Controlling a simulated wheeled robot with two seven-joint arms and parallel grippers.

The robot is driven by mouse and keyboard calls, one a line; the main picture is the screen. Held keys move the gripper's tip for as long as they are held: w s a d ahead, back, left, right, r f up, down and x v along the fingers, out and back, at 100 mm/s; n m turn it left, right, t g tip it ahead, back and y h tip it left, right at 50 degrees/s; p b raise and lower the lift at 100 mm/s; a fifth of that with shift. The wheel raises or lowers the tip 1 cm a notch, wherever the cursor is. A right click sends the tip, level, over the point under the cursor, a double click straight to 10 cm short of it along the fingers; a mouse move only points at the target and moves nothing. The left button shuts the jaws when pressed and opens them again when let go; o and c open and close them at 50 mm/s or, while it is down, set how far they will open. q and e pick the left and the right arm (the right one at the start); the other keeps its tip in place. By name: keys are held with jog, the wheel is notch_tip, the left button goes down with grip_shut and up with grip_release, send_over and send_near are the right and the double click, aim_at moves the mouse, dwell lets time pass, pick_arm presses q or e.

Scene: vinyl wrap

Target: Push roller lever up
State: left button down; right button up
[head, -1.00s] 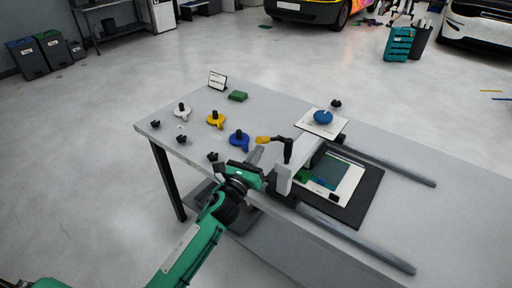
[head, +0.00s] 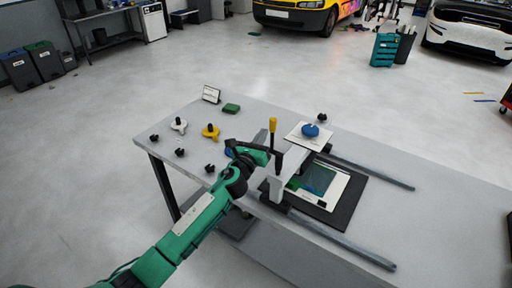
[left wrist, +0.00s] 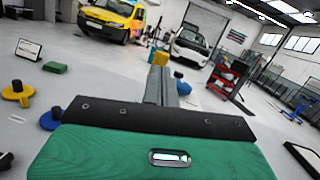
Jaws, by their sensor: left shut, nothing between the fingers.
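The roller lever (head: 273,126) has a yellow grip and stands near upright on the left end of the grey roller carriage (head: 289,177) in the head view. Its yellow grip also shows in the left wrist view (left wrist: 160,58), just beyond my fingers. My left gripper (head: 268,149) is shut and empty beside the lever, below the yellow grip. The shut fingers point away from the camera in the left wrist view (left wrist: 161,90). I cannot tell whether they touch the lever. My right gripper is not in view.
Two grey rails (head: 342,243) flank the dark mat with a green print (head: 318,179). Yellow (head: 211,132) and white (head: 179,126) knobbed pieces and small black knobs lie at the table's left. The table's right side is clear.

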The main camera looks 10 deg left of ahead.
aim_at(272, 120)
pick_arm(q)
jog(key=x, duration=0.3)
jog(key=shift+w+d+r, duration=0.15)
jog(key=shift+d+r, duration=0.05)
jog(key=shift+r, duration=0.2)
jog(key=shift+w+d+r, duration=0.15)
jog(key=shift+w, duration=0.15)
jog(key=shift+r, duration=0.3)
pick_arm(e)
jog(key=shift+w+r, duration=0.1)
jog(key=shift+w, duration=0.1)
